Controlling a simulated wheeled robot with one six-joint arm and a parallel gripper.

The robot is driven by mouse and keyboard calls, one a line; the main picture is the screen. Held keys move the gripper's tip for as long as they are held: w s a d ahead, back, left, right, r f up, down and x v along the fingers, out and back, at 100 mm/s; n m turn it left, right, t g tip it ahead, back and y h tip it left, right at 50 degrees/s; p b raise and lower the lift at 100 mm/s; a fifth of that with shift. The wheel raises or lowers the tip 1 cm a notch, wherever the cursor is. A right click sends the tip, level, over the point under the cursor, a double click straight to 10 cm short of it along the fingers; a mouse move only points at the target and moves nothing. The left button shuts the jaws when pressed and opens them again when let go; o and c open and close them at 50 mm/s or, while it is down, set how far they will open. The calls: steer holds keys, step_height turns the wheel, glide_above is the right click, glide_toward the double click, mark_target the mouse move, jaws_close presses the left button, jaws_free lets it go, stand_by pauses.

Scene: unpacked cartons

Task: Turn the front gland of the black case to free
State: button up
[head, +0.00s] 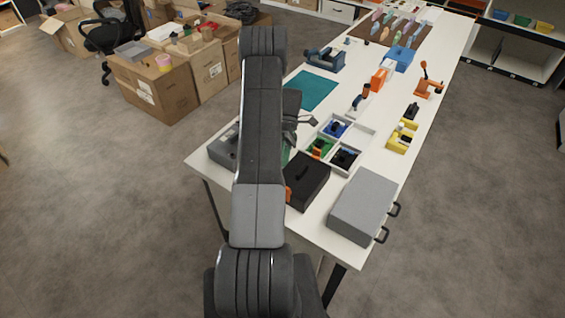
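The black case (312,183) lies on the white table near its front edge, just right of my arm, with a dark strip or handle on top. A small orange-red part (288,193) shows at its left side, partly hidden by my arm; I cannot tell if it is the front gland. No other gland can be made out. My gripper (303,124) is beyond the black case, above the table and left of the sorting tray. It is small and partly hidden by the arm, so its opening is unclear.
A grey case (364,203) with dark handles stands right of the black case. A compartment tray (358,147) with coloured pieces lies behind it. A grey box (222,150) is left of my arm. A teal mat (312,90) and yellow holders (400,140) lie farther back.

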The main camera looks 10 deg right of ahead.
step_height(320, 180, up, 9)
steer(key=p, duration=0.1)
steer(key=shift+f+p, duration=0.15)
steer(key=shift+p, duration=0.15)
